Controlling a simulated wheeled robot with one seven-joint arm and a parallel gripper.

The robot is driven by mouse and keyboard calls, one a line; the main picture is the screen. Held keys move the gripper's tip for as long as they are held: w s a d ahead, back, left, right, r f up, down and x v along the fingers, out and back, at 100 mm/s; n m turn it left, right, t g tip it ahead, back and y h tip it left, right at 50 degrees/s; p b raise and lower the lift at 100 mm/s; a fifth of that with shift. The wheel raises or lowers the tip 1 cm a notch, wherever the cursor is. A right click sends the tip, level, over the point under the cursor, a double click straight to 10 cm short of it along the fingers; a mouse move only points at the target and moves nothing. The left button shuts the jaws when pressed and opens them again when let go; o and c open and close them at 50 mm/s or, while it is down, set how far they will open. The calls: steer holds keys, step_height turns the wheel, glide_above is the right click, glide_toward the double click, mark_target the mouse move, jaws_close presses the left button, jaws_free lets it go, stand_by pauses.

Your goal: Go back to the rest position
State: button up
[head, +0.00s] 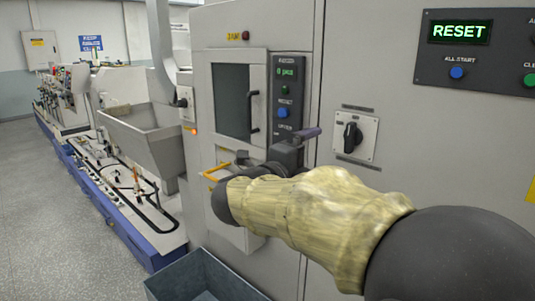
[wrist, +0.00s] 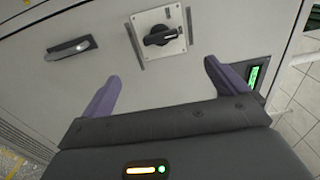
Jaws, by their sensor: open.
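My gripper (wrist: 160,88) is open and empty in the wrist view, its two purple fingers spread apart. A black rotary switch (wrist: 165,37) on a pale plate shows beyond the fingers, apart from them. In the head view my gripper (head: 306,137) is in front of the grey machine, between the small control panel (head: 285,95) and the rotary switch (head: 350,137). My arm, in a yellowish sleeve, reaches in from the lower right and hides part of the machine front. The gap between the fingers is hard to see in the head view.
The grey machine cabinet (head: 385,75) fills the right. A windowed door (head: 235,100) with a black handle and a yellow-edged tray (head: 216,172) are left of my gripper. A blue-grey bin (head: 200,278) stands below. Open floor (head: 40,200) lies at far left.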

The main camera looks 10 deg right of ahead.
steer(key=w+a+f+n+t+y, duration=0.1)
steer(key=w+a+f+n+y, duration=0.15)
steer(key=f+n+y, duration=0.5)
steer(key=w+a+f+n+t+y, duration=0.1)
steer(key=a+f+n+y, duration=0.35)
steer(key=f+n, duration=0.6)
steer(key=s+d+f+n+g+y, duration=0.25)
steer(key=s+f+n+g, duration=0.75)
steer(key=s+f, duration=0.75)
steer(key=w+p+v, duration=0.2)
steer(key=p+v, duration=1.4)
steer(key=v, duration=0.1)
steer(key=shift+r+n, duration=0.3)
steer(key=shift+r, duration=0.35)
steer(key=shift+d, duration=0.1)
